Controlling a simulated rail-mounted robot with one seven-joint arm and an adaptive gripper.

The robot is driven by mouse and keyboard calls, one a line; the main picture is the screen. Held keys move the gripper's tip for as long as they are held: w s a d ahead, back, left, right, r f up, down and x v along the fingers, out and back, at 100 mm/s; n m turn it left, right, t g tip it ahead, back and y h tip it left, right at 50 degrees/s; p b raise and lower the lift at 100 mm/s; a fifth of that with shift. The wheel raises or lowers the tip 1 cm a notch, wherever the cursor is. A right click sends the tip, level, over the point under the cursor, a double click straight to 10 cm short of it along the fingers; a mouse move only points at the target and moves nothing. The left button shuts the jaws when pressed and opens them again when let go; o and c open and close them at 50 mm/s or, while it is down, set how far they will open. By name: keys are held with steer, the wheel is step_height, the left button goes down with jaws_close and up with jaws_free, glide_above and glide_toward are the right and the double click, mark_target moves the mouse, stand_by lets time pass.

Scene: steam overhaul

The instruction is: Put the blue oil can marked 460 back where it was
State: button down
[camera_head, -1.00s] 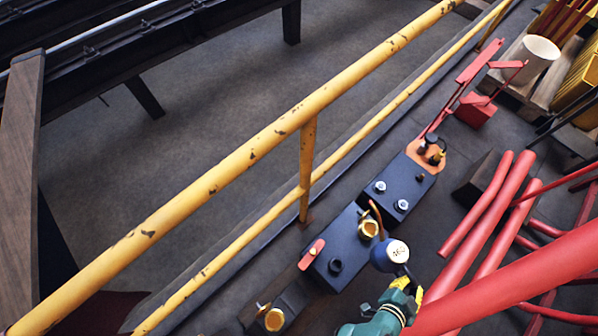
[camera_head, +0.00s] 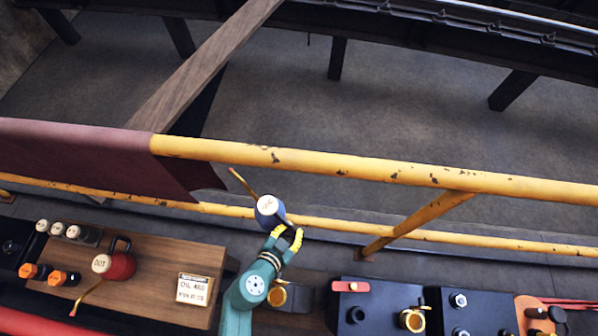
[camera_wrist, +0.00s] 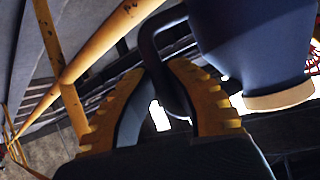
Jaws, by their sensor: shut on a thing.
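The blue oil can (camera_head: 270,211), with a white marked top and a thin yellow-brown spout, is in the air near the yellow railing. My gripper (camera_head: 289,238) is shut on its handle. In the wrist view, the can's blue body (camera_wrist: 255,40) with a tan rim fills the upper right, and its dark handle (camera_wrist: 150,45) runs down between the yellow-padded fingers of my gripper (camera_wrist: 165,100). A wooden shelf (camera_head: 160,262) lies to the left, below the can in the head view. A card (camera_head: 193,289) reading "OIL 460" is on its right part, with bare wood around it.
A red can (camera_head: 118,266) with a yellow spout stands on the shelf, left of the card. Several white-capped and orange-capped items are at the far left. The yellow railing (camera_head: 380,177) and a maroon cloth (camera_head: 90,160) run behind. Black boxes (camera_head: 375,305) are at right.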

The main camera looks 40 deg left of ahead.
steer(key=s+a+f+n+g+y+b, duration=0.1)
steer(key=s+a+n+g+y, duration=0.4)
steer(key=s+a, duration=1.3)
steer(key=s+a+n+g+y, duration=0.1)
steer(key=s+a+n+y, duration=0.15)
steer(key=s, duration=0.45)
steer(key=s+a+n+y, duration=0.1)
steer(key=s+a+n, duration=0.15)
steer(key=s, duration=0.45)
steer(key=shift+n+g+h, duration=0.25)
steer(key=shift+n+g, duration=0.05)
steer(key=shift+n, duration=0.1)
steer(key=shift+s+d+f+b, duration=0.15)
steer(key=shift+f+b, duration=1.55)
steer(key=shift+f, duration=0.9)
steer(key=shift+s+d+f+b, duration=0.15)
steer(key=shift+f+b, duration=1.5)
steer(key=shift+f, duration=0.95)
steer(key=shift+a, duration=0.1)
